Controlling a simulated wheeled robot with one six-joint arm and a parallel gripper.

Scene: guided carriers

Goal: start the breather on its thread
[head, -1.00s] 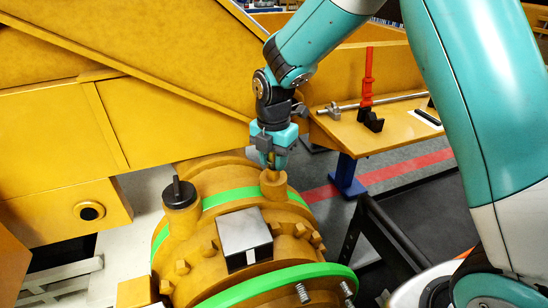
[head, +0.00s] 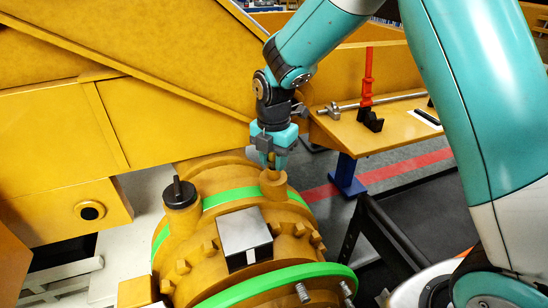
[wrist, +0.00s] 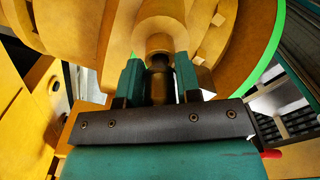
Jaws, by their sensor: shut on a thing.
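My gripper (head: 272,158) points down over the small upright yellow boss (head: 273,184) on top of the round yellow housing (head: 205,238). It is shut on the breather, a small brass-coloured piece that shows as a sliver between the fingers in the head view. In the wrist view the breather (wrist: 158,44) shows between and beyond the green fingertips, in line with the boss. The breather's lower end is at the boss's top. Its thread is hidden, and I cannot tell whether it has engaged.
A black-capped filler (head: 180,193) stands left on the housing. A grey block (head: 244,238) and several bolt heads sit in front. A large yellow beam (head: 150,70) rises behind. A yellow bench (head: 385,132) with a red-handled tool (head: 368,78) is at right.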

